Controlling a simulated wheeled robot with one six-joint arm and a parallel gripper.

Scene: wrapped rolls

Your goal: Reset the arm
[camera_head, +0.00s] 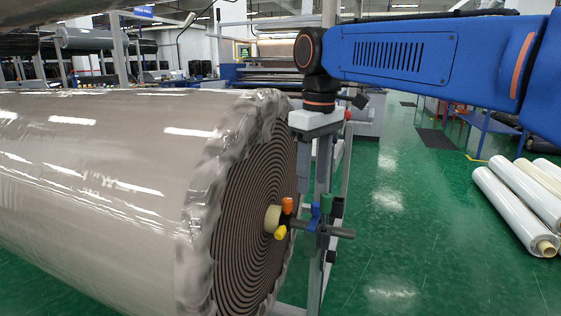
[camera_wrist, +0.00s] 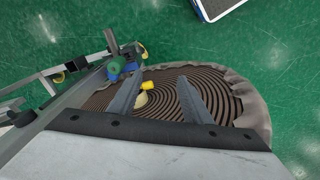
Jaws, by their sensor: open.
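My gripper (camera_head: 314,165) points down beside the end face of the large wrapped roll (camera_head: 100,150) in the head view, above its core (camera_head: 272,218). In the wrist view, the two grey fingers of my gripper (camera_wrist: 160,77) are spread apart with nothing between them. The spiral end of the roll (camera_wrist: 165,92) shows behind and between the fingers. My blue arm reaches in from the upper right. I cannot tell whether a finger touches the roll.
A grey stand (camera_head: 318,255) with orange, yellow, blue and green knobs holds the roll's core, close to my gripper. Several white rolls (camera_head: 515,205) lie on the floor at the right. The green floor (camera_head: 410,235) between is clear. Machines stand at the back.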

